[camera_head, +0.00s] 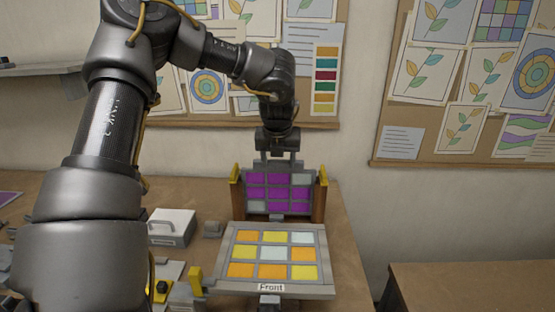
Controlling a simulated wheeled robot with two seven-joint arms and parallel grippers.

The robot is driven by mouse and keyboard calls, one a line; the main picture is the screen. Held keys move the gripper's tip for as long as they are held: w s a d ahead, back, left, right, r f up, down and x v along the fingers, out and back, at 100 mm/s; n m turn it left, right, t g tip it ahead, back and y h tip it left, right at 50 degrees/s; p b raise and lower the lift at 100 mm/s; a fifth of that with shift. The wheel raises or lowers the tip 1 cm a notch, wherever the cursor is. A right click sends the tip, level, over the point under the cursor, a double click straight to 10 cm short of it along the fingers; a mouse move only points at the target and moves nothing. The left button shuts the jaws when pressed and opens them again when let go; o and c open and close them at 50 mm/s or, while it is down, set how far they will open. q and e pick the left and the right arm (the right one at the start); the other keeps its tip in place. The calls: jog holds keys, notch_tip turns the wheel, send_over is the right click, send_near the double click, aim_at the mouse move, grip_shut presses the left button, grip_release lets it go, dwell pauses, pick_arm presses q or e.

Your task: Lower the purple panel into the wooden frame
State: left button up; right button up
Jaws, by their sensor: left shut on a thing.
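The purple panel (278,194), a grid of purple and pale panes in a grey border, stands upright at the back of the table. My left gripper (278,158) reaches down from above and is shut on the panel's top edge. The wooden frame (320,203) shows as two brown posts with yellow tops, one on each side of the panel. The panel is between the posts. Its lower edge is partly hidden behind the front panel, so I cannot tell how deep it sits. My right gripper is not in view.
A tilted panel of orange, yellow and pale panes, labelled Front (271,287), stands just before the frame. Pinboards (463,140) hang on the wall behind.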

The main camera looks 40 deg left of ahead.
aim_at(279, 175)
pick_arm(q)
jog(key=shift+f+b, duration=1.55)
jog(key=shift+f, duration=0.2)
jog(key=o, duration=0.8)
jog(key=shift+r, duration=0.1)
jog(key=o, duration=0.3)
jog(key=shift+r+p, duration=2.1)
jog(key=shift+r, duration=1.4)
